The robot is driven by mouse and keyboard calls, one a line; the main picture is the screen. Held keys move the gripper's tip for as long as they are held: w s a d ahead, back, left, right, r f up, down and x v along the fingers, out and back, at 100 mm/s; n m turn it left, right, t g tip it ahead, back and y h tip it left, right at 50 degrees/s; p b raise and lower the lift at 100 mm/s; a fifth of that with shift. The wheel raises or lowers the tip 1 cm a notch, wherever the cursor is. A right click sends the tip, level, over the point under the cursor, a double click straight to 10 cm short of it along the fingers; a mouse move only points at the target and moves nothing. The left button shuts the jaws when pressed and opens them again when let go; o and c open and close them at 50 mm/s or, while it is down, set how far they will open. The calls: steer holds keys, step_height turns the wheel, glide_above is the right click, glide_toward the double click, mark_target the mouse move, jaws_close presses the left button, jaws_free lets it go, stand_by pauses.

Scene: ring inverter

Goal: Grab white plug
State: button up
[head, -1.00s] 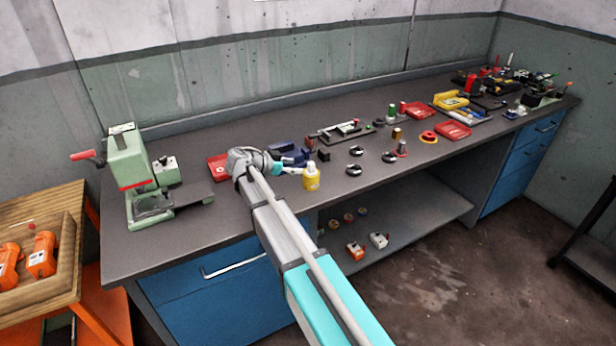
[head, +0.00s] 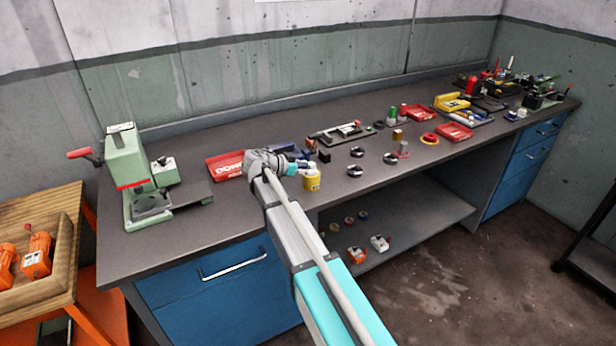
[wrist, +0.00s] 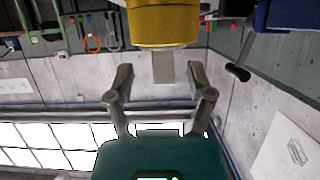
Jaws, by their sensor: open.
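A pale white-grey plug (wrist: 163,67) sits on the end of a yellow cylindrical container (wrist: 164,25) in the wrist view, where the scene appears upside down. My gripper (wrist: 161,78) is open, with one finger on each side of the plug's line and visible gaps to both. In the head view, the yellow container (head: 311,183) stands near the bench's front edge with the white plug (head: 308,168) on top. My gripper (head: 299,167) is beside its upper part, on the left. Whether the plug is within the fingers' depth is unclear.
A red tray (head: 224,166) lies left of my gripper, and a dark blue object (head: 288,150) is behind it. Black rings (head: 356,152) lie to the right. A green press (head: 127,165) stands at the bench's left end. The bench's front edge is close.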

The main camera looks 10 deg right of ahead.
steer(key=shift+x, duration=1.05)
jaws_close()
